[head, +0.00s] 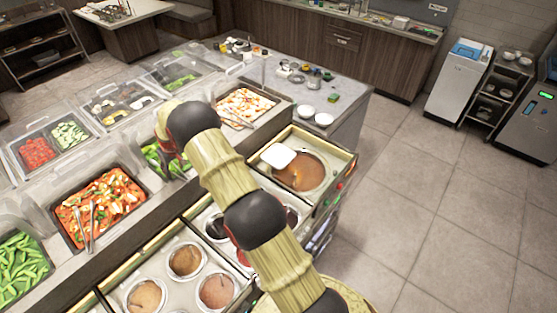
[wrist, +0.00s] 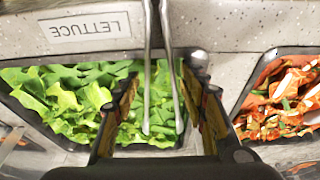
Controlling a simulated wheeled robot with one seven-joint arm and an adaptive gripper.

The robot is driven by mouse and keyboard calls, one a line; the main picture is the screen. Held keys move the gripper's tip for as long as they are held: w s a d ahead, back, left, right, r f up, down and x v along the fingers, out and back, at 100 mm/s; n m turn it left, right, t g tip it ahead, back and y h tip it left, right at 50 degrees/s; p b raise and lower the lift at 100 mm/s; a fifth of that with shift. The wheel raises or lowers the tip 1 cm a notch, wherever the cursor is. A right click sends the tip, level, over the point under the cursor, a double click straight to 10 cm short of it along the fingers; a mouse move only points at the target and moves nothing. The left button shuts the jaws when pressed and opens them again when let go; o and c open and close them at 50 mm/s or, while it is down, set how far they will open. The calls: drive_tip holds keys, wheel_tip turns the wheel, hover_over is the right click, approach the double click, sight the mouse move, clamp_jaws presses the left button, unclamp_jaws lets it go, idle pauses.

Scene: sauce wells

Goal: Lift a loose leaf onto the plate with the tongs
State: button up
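The lettuce pan holds bright green leaves (wrist: 70,95) behind a "LETTUCE" label (wrist: 85,27). In the head view the leaves (head: 153,155) are partly hidden by my arm. Metal tongs (wrist: 148,65) lie over the pan's edge with their two tips down at the leaves. My gripper (wrist: 163,90) is open, one finger on each side of the tongs, with visible gaps to both arms of the tongs. A white, rounded-square dish, perhaps the plate (head: 278,156), rests at the edge of the brown sauce well. No loose leaf can be made out apart from the heap.
A pan of red and white mixed food (wrist: 285,95) lies right of the lettuce in the wrist view. Other tongs (head: 85,225) rest in a pan (head: 100,200) at left. Sauce wells (head: 186,260) line the front. White bowls (head: 308,112) stand on the back counter.

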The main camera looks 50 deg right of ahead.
drive_tip(key=c, duration=0.6)
drive_tip(key=shift+o, duration=0.2)
drive_tip(key=shift+r, duration=0.1)
wheel_tip(320, 180, up, 12)
drive_tip(key=p, duration=0.3)
idle(0.4)
